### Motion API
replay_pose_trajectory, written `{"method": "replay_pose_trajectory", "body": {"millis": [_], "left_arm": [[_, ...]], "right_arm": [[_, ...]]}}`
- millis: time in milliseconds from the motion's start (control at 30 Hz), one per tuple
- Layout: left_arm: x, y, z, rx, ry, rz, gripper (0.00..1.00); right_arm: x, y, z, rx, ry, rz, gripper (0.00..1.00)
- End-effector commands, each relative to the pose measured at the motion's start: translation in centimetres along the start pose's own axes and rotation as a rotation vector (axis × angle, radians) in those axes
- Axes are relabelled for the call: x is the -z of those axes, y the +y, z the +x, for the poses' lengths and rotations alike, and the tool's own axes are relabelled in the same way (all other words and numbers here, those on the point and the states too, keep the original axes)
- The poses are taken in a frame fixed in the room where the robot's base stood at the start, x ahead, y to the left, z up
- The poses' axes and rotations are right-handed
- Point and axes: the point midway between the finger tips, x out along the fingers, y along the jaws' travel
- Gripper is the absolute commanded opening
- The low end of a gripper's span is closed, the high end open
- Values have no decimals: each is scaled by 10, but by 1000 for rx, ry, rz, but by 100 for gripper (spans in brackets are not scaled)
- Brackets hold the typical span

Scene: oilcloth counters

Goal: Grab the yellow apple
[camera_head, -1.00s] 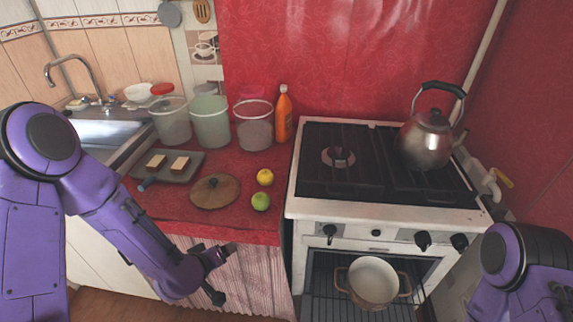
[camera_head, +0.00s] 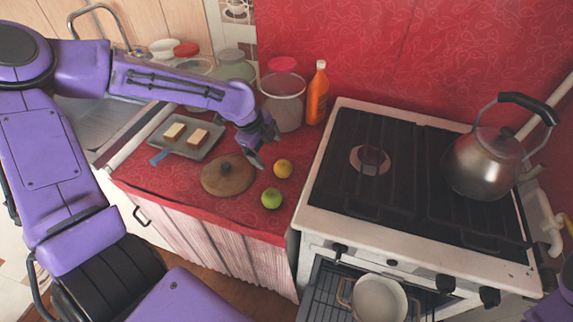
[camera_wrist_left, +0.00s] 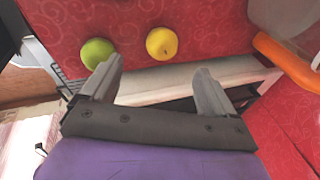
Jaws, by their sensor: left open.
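The yellow apple (camera_head: 283,168) sits on the red countertop, left of the stove. In the left wrist view the yellow apple (camera_wrist_left: 162,43) lies just beyond the fingertips, roughly centred between them. My left gripper (camera_head: 266,148) is open and empty, up and to the left of the apple in the head view; its two fingers also show in the left wrist view (camera_wrist_left: 159,66). A green apple (camera_head: 271,198) sits close to the yellow one, nearer the counter's front edge. My right gripper is out of view; only a bit of that arm shows at the lower right.
A round wooden lid (camera_head: 228,175) lies left of the apples. A tray (camera_head: 205,146) with two pieces of food is further left. A clear container (camera_head: 283,100) and an orange bottle (camera_head: 317,95) stand behind. The stove (camera_head: 310,215) with a kettle (camera_head: 482,165) borders the right.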

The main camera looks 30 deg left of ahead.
Motion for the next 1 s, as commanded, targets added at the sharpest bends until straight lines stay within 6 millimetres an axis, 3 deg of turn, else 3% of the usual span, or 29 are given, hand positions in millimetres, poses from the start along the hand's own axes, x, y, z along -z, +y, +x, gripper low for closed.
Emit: {"method": "replay_pose_trajectory", "body": {"millis": [200, 367, 600, 900, 933, 1000], "left_arm": [[5, -2, 42, -5, 5, 12, 89], [4, -2, 57, -4, 5, 7, 89], [4, -4, 94, -5, 5, 5, 89], [4, -5, 103, 0, 5, 5, 89], [4, -4, 103, 0, 5, 5, 85], [4, -4, 103, 0, 5, 5, 63]], "right_arm": [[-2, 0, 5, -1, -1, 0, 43], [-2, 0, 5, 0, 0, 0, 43], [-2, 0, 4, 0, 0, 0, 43], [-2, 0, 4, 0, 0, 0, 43], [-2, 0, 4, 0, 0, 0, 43], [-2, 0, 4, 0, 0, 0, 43]]}}
